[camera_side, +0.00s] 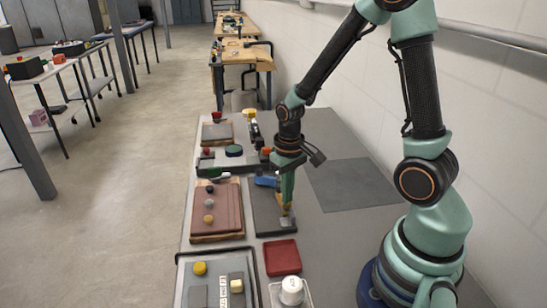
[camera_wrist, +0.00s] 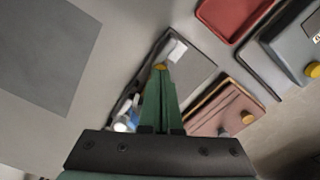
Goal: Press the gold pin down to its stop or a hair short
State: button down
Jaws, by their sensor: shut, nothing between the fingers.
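My gripper (camera_side: 286,207) reaches down over a dark flat tray (camera_side: 262,222), its green fingers shut together. A small gold piece, apparently the gold pin (camera_wrist: 160,67), shows right at the fingertips in the wrist view (camera_wrist: 159,72). In the side view gold also shows around the fingertips. I cannot tell whether the fingers touch it or how far down it stands. A light grey block (camera_side: 287,222) lies just in front of the fingertips on the tray; it also shows in the wrist view (camera_wrist: 177,51).
A blue piece (camera_side: 266,181) lies behind the fingers. Left is a red-brown board (camera_side: 228,212) with several knobs. In front are a red tray (camera_side: 282,257), a white round item (camera_side: 291,290) and a panel with a yellow knob (camera_side: 200,268). A bare dark mat (camera_side: 350,185) lies right.

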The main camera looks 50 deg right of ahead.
jog(key=shift+r, duration=3.45)
jog(key=s+a+r+n+t, duration=0.3)
jog(key=a+r+t, duration=0.2)
jog(key=r, duration=0.7)
jog(key=shift+a+t, duration=0.3)
jog(key=shift+a, duration=0.45)
